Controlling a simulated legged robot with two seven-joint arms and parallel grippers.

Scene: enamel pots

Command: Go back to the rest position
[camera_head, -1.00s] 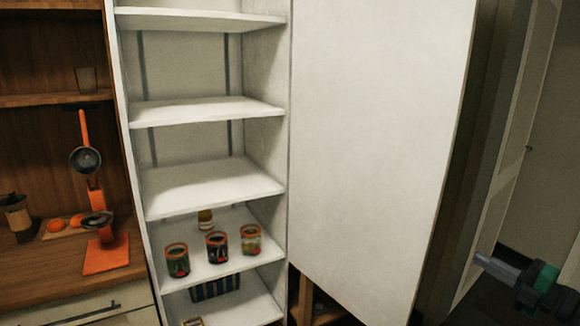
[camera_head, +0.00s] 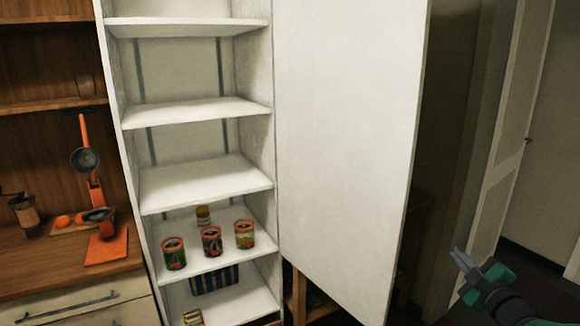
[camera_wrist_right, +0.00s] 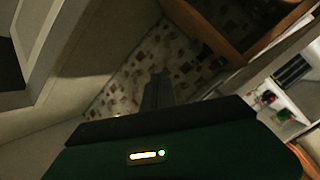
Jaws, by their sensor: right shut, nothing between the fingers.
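My right gripper (camera_head: 459,257) is at the lower right of the head view, to the right of the open cupboard door and apart from it. Its fingers are together with nothing between them. In the right wrist view its narrow shut fingers (camera_wrist_right: 157,88) point over a patterned floor. The white cupboard door (camera_head: 345,140) stands wide open. My left gripper is in neither view.
A striped box (camera_head: 215,278) sits on the low shelf. A pale door (camera_head: 505,150) stands at the right. Dark floor lies around my right gripper.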

